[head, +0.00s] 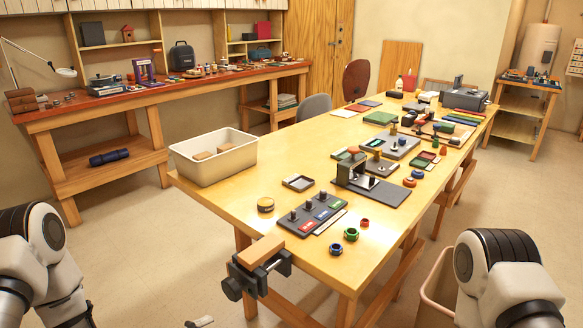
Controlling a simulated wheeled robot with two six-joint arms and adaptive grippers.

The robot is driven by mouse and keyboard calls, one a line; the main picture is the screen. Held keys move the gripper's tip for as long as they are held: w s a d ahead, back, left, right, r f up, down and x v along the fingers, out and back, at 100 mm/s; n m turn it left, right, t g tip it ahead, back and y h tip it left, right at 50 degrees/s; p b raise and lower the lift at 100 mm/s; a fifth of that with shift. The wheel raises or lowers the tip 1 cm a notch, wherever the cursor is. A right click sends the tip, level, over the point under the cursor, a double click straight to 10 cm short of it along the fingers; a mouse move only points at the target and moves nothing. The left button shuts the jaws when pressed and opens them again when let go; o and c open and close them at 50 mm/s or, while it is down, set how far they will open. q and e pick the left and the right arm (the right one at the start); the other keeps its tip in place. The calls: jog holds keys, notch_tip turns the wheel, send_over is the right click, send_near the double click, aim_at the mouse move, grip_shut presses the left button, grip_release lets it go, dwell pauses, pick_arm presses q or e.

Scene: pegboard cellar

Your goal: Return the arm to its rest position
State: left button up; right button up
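My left arm (40,268) comes in at the lower left, bent, with its lower end running out of the bottom edge. A small grey piece (200,322) at the bottom edge may be the tip of my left gripper; too little shows to tell whether it is open. My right arm (505,280) stands at the lower right, in front of the table's right side. Its gripper is out of view. Nothing held by either arm is visible.
A long wooden table (215,203) fills the middle, with a vise (255,272) jutting from its near edge. It bears a white bin (240,160), a switch panel (312,215) and a small press (352,172). A pale bin (438,290) stands beside my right arm.

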pick_arm(q)
jog(key=s+d+f+m+g+y+p, duration=0.2)
jog(key=s+f+m+g+y, duration=0.25)
jog(key=s+f, duration=0.35)
jog(key=s+a+f+m+g+y, duration=0.2)
jog(key=s+a+m+g+y, duration=0.1)
jog(key=s+m, duration=0.2)
jog(key=s+a+f+m+g+y, duration=0.2)
jog(key=s+m, duration=0.4)
jog(key=s, duration=0.3)
jog(key=shift+s+a+f+g+y, duration=0.2)
jog(key=shift+s+a+g+y, duration=0.2)
jog(key=shift+a+g+y, duration=0.6)
pick_arm(e)
notch_tip(320, 180, up, 4)
jog(key=shift+f, duration=0.1)
